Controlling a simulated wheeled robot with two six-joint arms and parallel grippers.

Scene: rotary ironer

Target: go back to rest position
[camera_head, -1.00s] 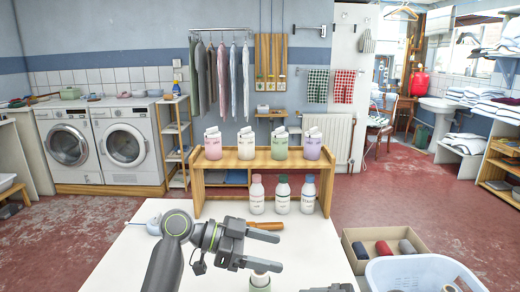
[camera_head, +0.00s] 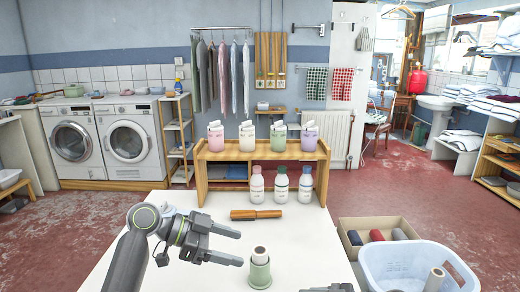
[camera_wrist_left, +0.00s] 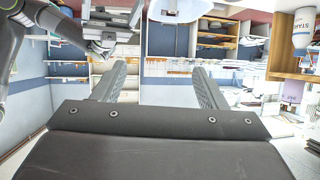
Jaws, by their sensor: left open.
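My left gripper (camera_head: 240,247) is open and empty over the white table (camera_head: 150,272) in the head view. Its two fingers point right, just left of a green stand (camera_head: 260,272) with a pale-topped piece in it. The left wrist view shows the two fingers apart (camera_wrist_left: 155,85) with nothing between them. A dark arm with a gripper (camera_wrist_left: 108,35), apparently my right one, shows at the upper left of that view; its jaws are unclear. A small dark part of it may show at the bottom edge of the head view.
A wooden-handled tool (camera_head: 257,214) lies behind my left gripper. Several bottles (camera_head: 281,185) stand before a wooden shelf (camera_head: 200,185) bearing pastel containers (camera_head: 247,136). At right are a white basket (camera_head: 400,265) and a box of rolls (camera_head: 350,240). The table's left part is clear.

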